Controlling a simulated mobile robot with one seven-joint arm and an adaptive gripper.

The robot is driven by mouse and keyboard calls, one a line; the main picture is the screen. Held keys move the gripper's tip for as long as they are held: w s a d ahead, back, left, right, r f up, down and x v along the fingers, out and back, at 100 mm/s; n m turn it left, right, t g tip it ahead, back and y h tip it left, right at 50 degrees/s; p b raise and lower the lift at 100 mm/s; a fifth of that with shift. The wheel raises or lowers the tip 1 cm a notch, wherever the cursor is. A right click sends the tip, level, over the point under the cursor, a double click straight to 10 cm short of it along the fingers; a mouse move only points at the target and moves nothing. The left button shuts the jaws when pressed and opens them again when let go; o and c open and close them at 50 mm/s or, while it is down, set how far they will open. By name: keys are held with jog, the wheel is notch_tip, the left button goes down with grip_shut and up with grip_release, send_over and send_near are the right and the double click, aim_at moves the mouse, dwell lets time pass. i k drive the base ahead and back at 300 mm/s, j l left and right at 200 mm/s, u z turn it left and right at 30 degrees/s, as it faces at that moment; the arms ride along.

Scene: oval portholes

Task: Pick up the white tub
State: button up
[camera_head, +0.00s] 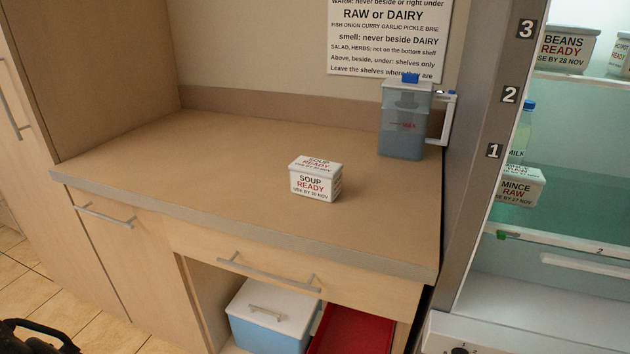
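The white tub (316,179) sits upright on the wooden counter (230,165), a little right of its middle. Its label reads SOUP READY, USE BY 30 NOV, on the front and on the lid. Nothing touches it, and there is bare counter all around it. A black part of my gripper (40,335) shows at the bottom left corner, cut off by the picture edge. It is low and far from the tub, over the floor side. Its fingers cannot be made out clearly.
A clear water container (405,120) with a blue cap stands at the counter's back right. An open fridge (560,190) at right holds a BEANS tub (566,50), a MINCE tub (519,186) and a bottle (523,130). A blue cool box (270,318) and red tray (352,330) sit below.

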aim_at(312, 178)
jog(key=i+z, duration=0.15)
jog(key=z, duration=0.2)
jog(key=i+j+z, duration=0.1)
jog(key=z, duration=0.3)
jog(key=i+j+z, duration=0.1)
jog(key=z, duration=0.25)
